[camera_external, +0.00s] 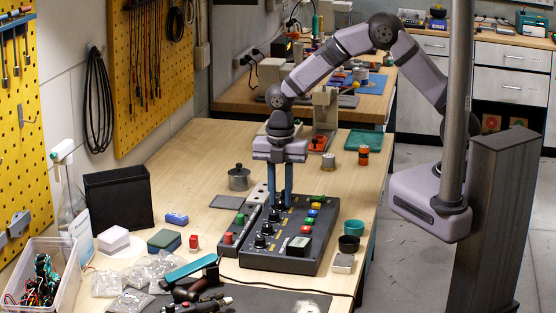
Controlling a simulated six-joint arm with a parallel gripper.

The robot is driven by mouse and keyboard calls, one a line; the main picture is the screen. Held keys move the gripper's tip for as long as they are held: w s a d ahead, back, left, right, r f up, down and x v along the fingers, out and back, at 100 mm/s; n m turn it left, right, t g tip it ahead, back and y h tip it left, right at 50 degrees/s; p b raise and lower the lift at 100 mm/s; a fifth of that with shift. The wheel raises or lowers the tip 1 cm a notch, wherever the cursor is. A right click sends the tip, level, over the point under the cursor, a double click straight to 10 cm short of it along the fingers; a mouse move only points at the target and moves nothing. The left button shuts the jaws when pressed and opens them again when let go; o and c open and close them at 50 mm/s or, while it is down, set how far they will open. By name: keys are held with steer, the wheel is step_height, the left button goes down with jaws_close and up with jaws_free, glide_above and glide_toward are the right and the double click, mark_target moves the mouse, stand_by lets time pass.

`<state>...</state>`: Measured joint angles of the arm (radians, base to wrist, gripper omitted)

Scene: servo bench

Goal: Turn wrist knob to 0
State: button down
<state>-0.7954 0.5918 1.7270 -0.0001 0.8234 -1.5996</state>
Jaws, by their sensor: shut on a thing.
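A dark control panel (318,248) lies on the wooden bench, with several black knobs with light dials in a column on its left part and coloured buttons to their right. My gripper (281,203) points straight down over the panel's far end, its blue fingers shut on the far knob (281,206). The fingers largely hide that knob, so its pointer and setting cannot be read. Two other knobs, a middle one (267,229) and a near one (260,242), stand free in front of the gripper. Which label belongs to which knob is too small to read.
A narrow box with red and green buttons (238,228) sits left of the panel. A metal pot (239,178) stands behind it. Dark and teal cups (353,228) stand to the right. Bags, tools and a clear bin (45,270) crowd the front left.

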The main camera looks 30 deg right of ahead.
mark_target(280, 201)
steer(key=n, duration=0.5)
steer(key=shift+w+a+n, duration=0.1)
steer(key=shift+n, duration=0.2)
stand_by(0.4)
steer(key=c, duration=1.6)
jaws_free()
steer(key=shift+o, duration=0.2)
steer(key=shift+r+b, duration=1.15)
steer(key=shift+r, duration=2.55)
